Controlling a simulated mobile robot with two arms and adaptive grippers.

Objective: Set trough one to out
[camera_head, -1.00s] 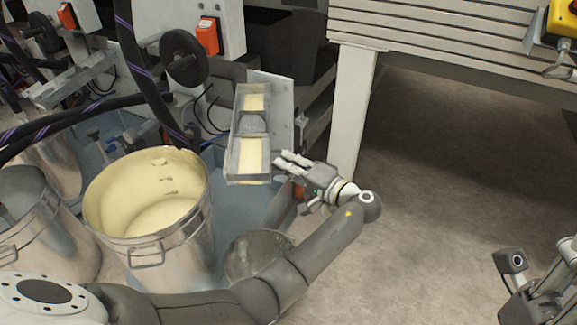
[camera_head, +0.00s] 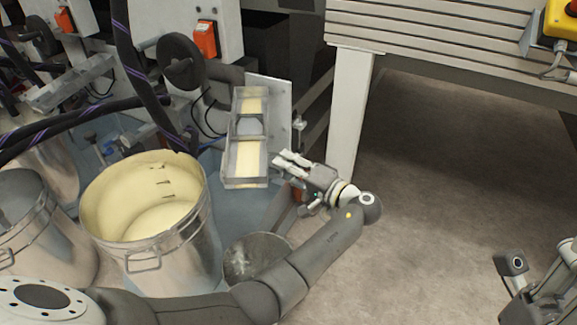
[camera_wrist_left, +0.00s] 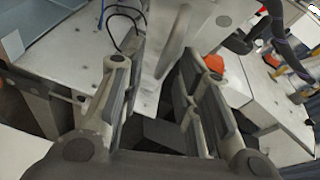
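A narrow metal trough (camera_head: 232,160) with pale yellow liquid in it hangs from a light plate (camera_head: 277,105) on the machine in the head view. My left gripper (camera_head: 282,163) is just right of the trough's near end, fingers pointing left towards it. I cannot tell whether they touch it. In the left wrist view my left gripper (camera_wrist_left: 160,95) has its fingers spread apart, with no object clearly held; a pale metal plate (camera_wrist_left: 172,45) shows beyond them. Part of my right arm (camera_head: 530,275) shows at the lower right; its fingers are not clear.
A large metal bucket (camera_head: 185,245) with pale yellow coating stands left of my left arm. A smaller grey bucket (camera_head: 243,270) sits below the trough. A black handwheel (camera_head: 182,60) and a dark hose (camera_head: 150,80) are at upper left.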

